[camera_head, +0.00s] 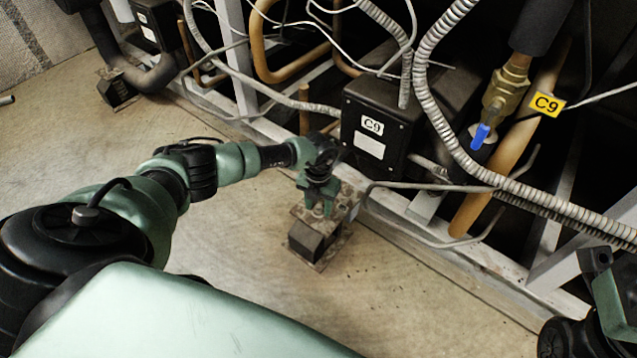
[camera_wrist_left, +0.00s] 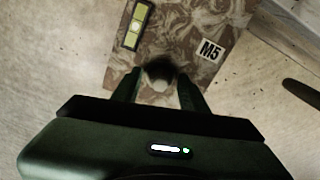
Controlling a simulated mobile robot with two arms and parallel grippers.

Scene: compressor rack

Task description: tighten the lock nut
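My left gripper (camera_head: 318,208) points down over a rusty machine foot (camera_head: 338,232) on the floor beside the rack frame. In the left wrist view my left gripper (camera_wrist_left: 160,80) has its two fingers apart, one on each side of a dark round part with a pale grey top, seemingly the lock nut (camera_wrist_left: 158,72). A narrow gap seems to show beside the nut; contact is hard to judge. The mottled brown plate (camera_wrist_left: 205,80) below carries an M5 label (camera_wrist_left: 209,50). In the head view the nut is hidden by the gripper. Parts of my right arm show at the lower right edge.
A yellow spirit level (camera_wrist_left: 136,25) lies on the plate. A thin grey pipe (camera_head: 430,187) runs close to my gripper's right. The pale frame rail (camera_head: 455,262) passes behind. The floor in front is clear.

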